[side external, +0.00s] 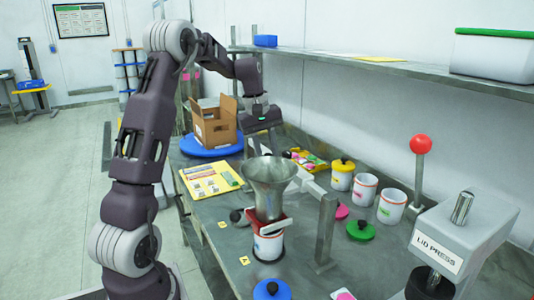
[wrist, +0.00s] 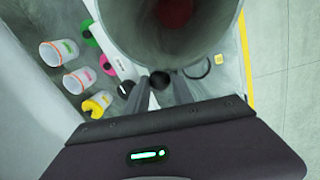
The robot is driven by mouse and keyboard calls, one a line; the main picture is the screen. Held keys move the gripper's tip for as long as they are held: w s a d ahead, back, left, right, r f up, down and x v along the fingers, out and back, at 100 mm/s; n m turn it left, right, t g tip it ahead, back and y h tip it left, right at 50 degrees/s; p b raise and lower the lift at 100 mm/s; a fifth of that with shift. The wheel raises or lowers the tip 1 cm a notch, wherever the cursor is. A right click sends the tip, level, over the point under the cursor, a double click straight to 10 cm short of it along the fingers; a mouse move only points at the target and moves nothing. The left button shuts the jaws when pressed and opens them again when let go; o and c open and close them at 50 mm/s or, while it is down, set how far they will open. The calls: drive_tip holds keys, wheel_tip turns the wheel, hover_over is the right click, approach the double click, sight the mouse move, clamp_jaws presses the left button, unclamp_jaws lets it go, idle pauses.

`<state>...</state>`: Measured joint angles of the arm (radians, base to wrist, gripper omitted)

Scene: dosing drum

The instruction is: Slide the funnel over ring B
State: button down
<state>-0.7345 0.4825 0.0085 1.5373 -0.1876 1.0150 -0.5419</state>
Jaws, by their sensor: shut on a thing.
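The grey metal funnel (side external: 268,178) stands mouth up in the side external view, with a red piece (side external: 268,224) around its lower part. A white cup (side external: 268,246) is directly beneath it. In the wrist view the funnel (wrist: 170,30) fills the top middle, with red visible inside. My gripper (wrist: 160,92) is behind the funnel's rim, its fingers on either side of a small black knob (wrist: 160,80); it is shut on it. A dark ring outline (wrist: 198,68) lies on the table beside the fingers. I cannot read which ring it is.
Small yellow labels (side external: 244,260) mark the table's front edge. A metal post (side external: 326,232) stands right of the funnel. Several white cups (side external: 392,206), a green lid (side external: 360,230) and the lid press (side external: 455,245) are farther right. A cardboard box (side external: 214,125) stands on a blue disc behind.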

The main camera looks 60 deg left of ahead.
drive_tip(key=shift+a, duration=0.15)
idle(0.3)
drive_tip(key=a, duration=1.3)
drive_tip(key=shift+a, duration=0.25)
drive_tip(key=c, duration=1.1)
unclamp_jaws()
wheel_tip(320, 180, up, 7)
drive_tip(key=s, duration=0.1)
drive_tip(key=shift+s, duration=0.2)
drive_tip(key=shift+a, duration=0.1)
